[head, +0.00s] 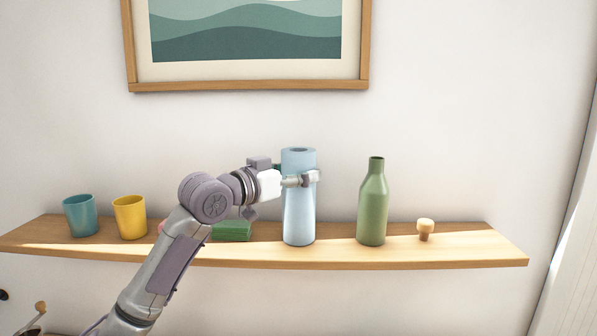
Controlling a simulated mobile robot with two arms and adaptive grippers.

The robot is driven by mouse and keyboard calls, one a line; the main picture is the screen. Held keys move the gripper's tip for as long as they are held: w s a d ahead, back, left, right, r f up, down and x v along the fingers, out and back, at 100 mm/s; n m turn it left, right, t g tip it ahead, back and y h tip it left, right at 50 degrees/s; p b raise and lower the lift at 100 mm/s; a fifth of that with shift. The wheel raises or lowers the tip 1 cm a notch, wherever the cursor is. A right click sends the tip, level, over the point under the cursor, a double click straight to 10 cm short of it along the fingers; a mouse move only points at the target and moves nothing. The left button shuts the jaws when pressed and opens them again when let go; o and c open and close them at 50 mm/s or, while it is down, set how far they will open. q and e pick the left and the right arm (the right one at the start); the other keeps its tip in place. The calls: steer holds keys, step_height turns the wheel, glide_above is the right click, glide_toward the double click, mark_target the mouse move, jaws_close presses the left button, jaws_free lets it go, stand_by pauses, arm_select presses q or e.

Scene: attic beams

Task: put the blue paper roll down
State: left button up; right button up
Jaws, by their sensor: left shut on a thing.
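The light blue paper roll (299,218) is upright at the middle of the wooden shelf. Its lower end is at the shelf top; I cannot tell whether it touches the wood or hangs just above it. My left gripper (302,180) comes in from the left and is shut on the roll's upper part. My right gripper is not in view.
On the wooden shelf (462,255), a green bottle (373,210) stands right of the roll, then a small wooden stopper-like piece (425,229). A green block (232,231), yellow cup (130,218) and teal cup (81,216) are left. A framed picture (250,85) hangs above.

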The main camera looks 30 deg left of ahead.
arm_select(q)
steer(key=o, duration=1.1)
steer(key=shift+f, duration=0.15)
steer(key=o, duration=0.4)
steer(key=shift+o, duration=0.2)
steer(key=b+v, duration=0.5)
steer(key=v, duration=0.7)
steer(key=shift+b, duration=0.4)
